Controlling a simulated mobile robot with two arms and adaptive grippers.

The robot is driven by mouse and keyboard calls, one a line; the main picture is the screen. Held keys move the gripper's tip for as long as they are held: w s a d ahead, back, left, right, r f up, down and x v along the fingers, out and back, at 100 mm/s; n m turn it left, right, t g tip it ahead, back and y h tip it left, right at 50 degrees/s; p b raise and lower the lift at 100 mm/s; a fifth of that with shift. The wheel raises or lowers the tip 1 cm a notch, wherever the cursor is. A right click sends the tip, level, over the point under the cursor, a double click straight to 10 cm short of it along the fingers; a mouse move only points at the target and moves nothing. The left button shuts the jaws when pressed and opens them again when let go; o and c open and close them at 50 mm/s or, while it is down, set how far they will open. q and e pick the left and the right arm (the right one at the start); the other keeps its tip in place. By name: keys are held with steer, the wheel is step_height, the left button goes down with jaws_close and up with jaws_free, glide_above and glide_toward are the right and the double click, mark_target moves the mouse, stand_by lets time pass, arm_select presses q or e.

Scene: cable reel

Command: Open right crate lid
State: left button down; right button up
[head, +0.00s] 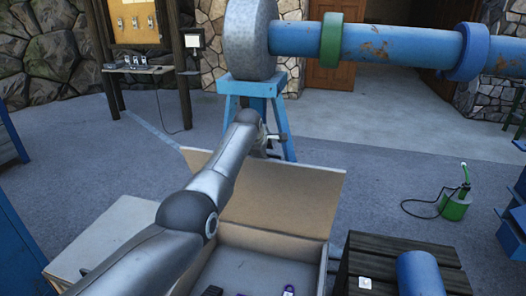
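Another pale tan panel (125,225) lies out to the left, partly behind my arm. My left arm reaches from the bottom left across the crate and the wide panel. My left gripper (272,140) is at the panel's far edge, in front of the blue stand; the arm partly hides it, so its fingers and any contact are unclear. My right gripper is not in view.
Small dark and purple items (288,291) lie in the crate. A dark wooden crate (400,262) with a blue cylinder (420,273) stands at the right. A green sprayer (456,203) is on the floor. A blue stand (253,88) carries a large reel and pipe behind.

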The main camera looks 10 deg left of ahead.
mark_target(257, 159)
arm_select(q)
steer(key=shift+w, duration=0.15)
steer(key=c, duration=1.5)
jaws_free()
steer(key=shift+o, duration=0.2)
steer(key=shift+v, duration=0.8)
steer(key=v, duration=0.8)
steer(key=shift+r, duration=0.15)
steer(key=shift+a+r, duration=0.1)
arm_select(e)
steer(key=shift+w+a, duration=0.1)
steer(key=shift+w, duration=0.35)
arm_select(q)
steer(key=shift+s+r, duration=0.15)
steer(key=shift+s, duration=0.2)
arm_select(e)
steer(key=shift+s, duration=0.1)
